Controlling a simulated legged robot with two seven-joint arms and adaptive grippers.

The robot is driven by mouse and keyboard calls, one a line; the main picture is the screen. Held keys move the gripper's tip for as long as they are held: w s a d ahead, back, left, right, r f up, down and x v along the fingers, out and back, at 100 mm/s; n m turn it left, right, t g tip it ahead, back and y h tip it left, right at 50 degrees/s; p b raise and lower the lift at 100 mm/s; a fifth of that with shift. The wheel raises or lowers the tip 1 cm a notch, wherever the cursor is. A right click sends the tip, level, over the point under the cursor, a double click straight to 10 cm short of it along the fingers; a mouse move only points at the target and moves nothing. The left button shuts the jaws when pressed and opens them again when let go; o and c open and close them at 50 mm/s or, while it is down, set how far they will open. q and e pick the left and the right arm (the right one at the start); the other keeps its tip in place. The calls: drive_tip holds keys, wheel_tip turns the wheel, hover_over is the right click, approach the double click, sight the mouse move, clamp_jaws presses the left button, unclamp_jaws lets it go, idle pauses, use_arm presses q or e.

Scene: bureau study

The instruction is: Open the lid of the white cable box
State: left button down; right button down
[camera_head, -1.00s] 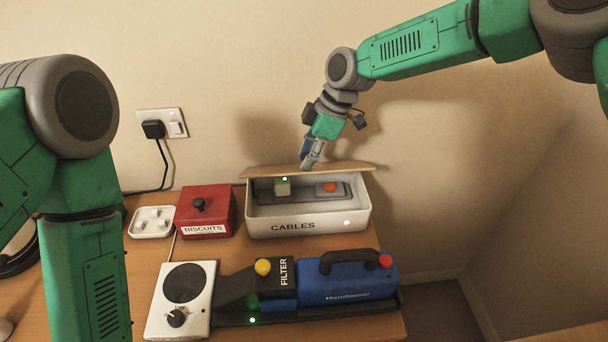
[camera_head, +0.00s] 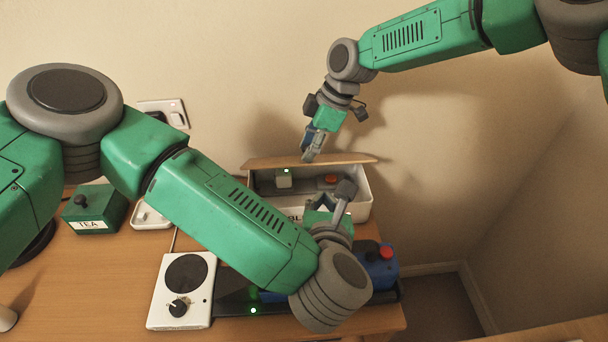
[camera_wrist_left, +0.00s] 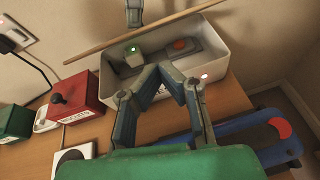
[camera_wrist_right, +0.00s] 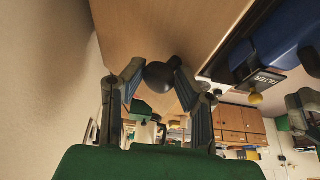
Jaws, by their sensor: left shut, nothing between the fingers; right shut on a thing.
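The white cable box (camera_head: 361,207) stands at the back right of the desk, its front largely hidden by my left arm. Its wooden lid (camera_head: 268,162) is raised and tilted at the back, so the box is open. Inside, a power strip with a green-lit plug (camera_head: 284,180) and an orange switch (camera_wrist_left: 182,44) shows. My right gripper (camera_head: 308,158) is shut on the lid's dark round knob (camera_wrist_right: 160,77). My left gripper (camera_head: 341,192) is shut and empty in front of the box opening; its fingertips (camera_wrist_left: 163,70) meet near the front rim.
The blue machine (camera_head: 381,268) lies in front of the box, partly under my left arm. A white unit with a dial (camera_head: 181,290) is to its left. A wall is behind.

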drive_tip(key=shift+w+d, duration=0.15)
drive_tip(key=shift+w, duration=0.1)
use_arm(q)
drive_tip(key=w+a+f+n+y, duration=0.1)
drive_tip(key=w+f, duration=0.3)
drive_tip(key=w, duration=0.6)
drive_tip(key=shift+w+a+n, duration=0.4)
drive_tip(key=shift+a+n, duration=0.2)
drive_tip(key=shift+a, duration=0.3)
